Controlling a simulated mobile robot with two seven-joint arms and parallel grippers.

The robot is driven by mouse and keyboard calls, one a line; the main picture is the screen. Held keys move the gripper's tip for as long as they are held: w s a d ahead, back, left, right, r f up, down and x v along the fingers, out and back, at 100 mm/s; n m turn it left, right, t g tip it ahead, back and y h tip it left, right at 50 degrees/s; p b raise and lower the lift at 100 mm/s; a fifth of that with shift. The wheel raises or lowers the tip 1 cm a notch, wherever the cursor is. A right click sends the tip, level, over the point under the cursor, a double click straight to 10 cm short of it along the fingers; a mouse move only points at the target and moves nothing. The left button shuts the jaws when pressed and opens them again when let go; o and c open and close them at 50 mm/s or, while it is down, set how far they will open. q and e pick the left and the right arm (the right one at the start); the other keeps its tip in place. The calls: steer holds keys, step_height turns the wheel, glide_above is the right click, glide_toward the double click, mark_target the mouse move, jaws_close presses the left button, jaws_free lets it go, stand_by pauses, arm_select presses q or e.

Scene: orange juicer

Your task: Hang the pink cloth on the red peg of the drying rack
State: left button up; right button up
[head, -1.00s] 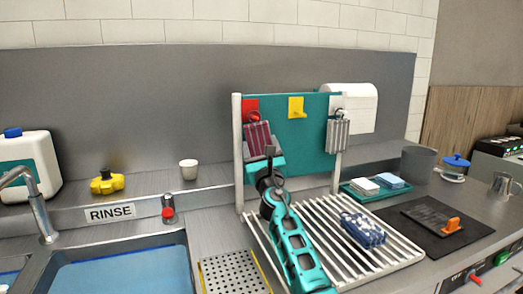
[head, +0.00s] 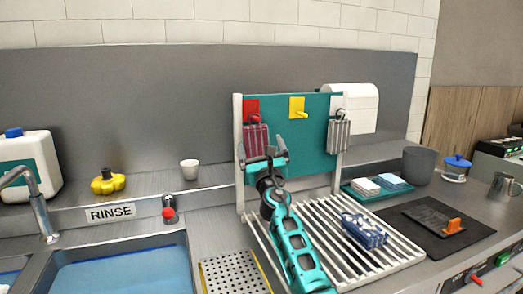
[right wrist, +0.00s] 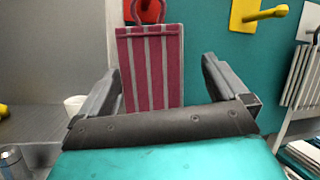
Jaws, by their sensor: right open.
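The pink cloth (head: 256,138), striped pink and grey, hangs by its loop at the red peg (head: 252,117) on the left of the teal rack board. My right gripper (head: 266,157) is in front of the cloth's lower part. Its two fingers (right wrist: 163,80) are spread wide, one on each side of the cloth, and hold nothing. My left gripper is not in view.
A yellow peg (head: 298,113) is empty. A grey striped cloth (head: 339,136) hangs at the white peg on the right. A blue patterned cloth (head: 364,230) lies on the white slatted rack (head: 325,215). The sink (head: 120,272) is at the left.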

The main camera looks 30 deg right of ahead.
steer(key=shift+s, duration=0.1)
steer(key=p+v, duration=0.1)
steer(key=v, duration=1.1)
steer(key=shift+s+a+f, duration=0.15)
steer(key=shift+s+f, duration=0.05)
steer(key=shift+s, duration=0.05)
